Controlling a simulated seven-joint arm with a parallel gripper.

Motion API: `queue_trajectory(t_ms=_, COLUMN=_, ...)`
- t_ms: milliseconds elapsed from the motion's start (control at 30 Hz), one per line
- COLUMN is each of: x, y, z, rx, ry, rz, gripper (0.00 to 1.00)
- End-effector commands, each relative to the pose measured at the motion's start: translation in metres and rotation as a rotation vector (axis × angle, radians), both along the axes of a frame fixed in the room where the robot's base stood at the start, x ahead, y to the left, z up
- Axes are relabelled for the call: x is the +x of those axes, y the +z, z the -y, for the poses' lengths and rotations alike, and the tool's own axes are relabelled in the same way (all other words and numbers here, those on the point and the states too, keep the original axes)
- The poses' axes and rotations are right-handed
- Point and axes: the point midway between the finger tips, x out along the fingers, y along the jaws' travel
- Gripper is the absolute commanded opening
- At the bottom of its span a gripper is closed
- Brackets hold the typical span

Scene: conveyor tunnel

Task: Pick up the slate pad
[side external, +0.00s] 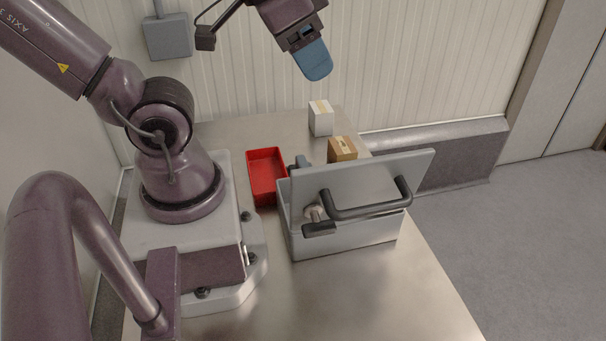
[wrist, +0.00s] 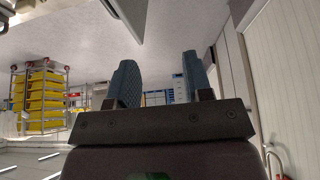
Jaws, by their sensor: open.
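I cannot make out a slate pad in either view. My gripper (side external: 314,62) is high above the back of the metal table, in front of the ribbed wall, with blue fingers. In the wrist view my gripper (wrist: 160,85) shows two dark blue ridged fingers apart, with nothing between them. That view looks out into the room, not at the table. A grey metal box (side external: 345,238) with a tilted panel (side external: 365,182) and a dark handle (side external: 365,212) stands on the table. The panel hides most of what is inside or behind it.
A red tray (side external: 266,174) lies left of the grey box. A brown carton (side external: 342,149) and a white carton (side external: 321,118) stand behind it. The table's front (side external: 370,295) is clear. Yellow bins (wrist: 45,100) on a rack show far off in the wrist view.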

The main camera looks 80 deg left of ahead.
Motion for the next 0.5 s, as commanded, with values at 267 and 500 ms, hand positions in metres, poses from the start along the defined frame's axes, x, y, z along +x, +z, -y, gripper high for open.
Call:
queue_trajectory(t_ms=267, x=0.000, y=0.000, z=0.000, rx=0.000, ry=0.001, rz=0.000, gripper=0.55)
queue_trajectory(t_ms=500, x=0.006, y=-0.025, z=-0.033, rx=0.004, ry=0.162, rz=-0.133, gripper=0.55)
